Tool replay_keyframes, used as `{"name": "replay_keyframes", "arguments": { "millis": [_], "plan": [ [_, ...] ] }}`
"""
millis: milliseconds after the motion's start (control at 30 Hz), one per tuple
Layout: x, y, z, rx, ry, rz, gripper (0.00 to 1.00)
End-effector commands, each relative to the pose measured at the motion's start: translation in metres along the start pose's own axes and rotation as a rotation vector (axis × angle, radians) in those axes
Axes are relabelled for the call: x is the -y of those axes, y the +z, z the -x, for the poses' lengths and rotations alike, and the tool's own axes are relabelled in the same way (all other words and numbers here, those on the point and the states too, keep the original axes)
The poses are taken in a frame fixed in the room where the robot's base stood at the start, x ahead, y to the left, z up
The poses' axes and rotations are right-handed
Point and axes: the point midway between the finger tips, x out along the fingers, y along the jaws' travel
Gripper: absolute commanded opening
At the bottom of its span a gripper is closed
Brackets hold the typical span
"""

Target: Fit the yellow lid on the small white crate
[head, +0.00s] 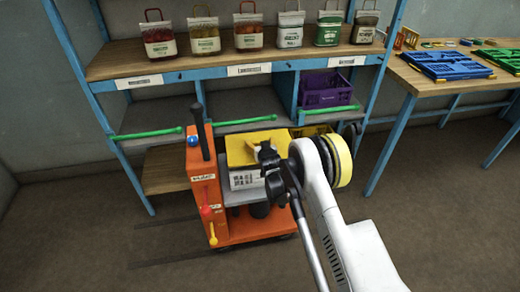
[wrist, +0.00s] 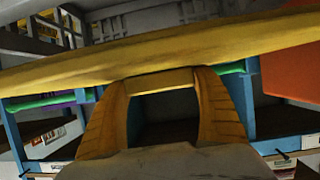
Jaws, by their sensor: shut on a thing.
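The yellow lid (head: 240,150) is at the small white crate (head: 243,181) in the head view, over its top. The crate has dark print on its front and stands on the orange cart. I cannot tell whether the lid is seated or just above the rim. My gripper (head: 266,155) is shut on the near right part of the lid, and my arm hides the crate's right side. In the wrist view the lid (wrist: 60,72) crosses the picture as a broad yellow band, slightly tilted, at the tips of my two orange-brown fingers (wrist: 160,85).
The orange cart (head: 203,182) has an upright post and levers on its left. Behind it is a blue rack (head: 215,68) with several labelled sacks, green rails and a purple crate (head: 328,90). A table (head: 445,88) with blue and green parts stands right. Floor is clear in front.

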Motion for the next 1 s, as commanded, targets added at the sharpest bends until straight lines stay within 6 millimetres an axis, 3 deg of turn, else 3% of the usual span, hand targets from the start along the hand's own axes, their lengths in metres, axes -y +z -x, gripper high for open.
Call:
{"name": "replay_keyframes", "arguments": {
  "millis": [33, 133, 767, 800, 867, 1000],
  "plan": [
    [0.0, 0.012, -0.005, 0.0, 0.0, 0.0, 0.43],
    [0.0, 0.023, -0.01, 0.0, 0.0, 0.0, 0.43],
    [0.0, 0.032, -0.013, 0.0, 0.0, 0.0, 0.43],
    [0.0, 0.033, -0.014, 0.0, 0.0, 0.0, 0.81],
    [0.0, 0.032, -0.013, 0.0, 0.0, 0.0, 1.0],
    [0.0, 0.032, -0.013, 0.0, 0.0, 0.0, 1.0]
  ]
}}
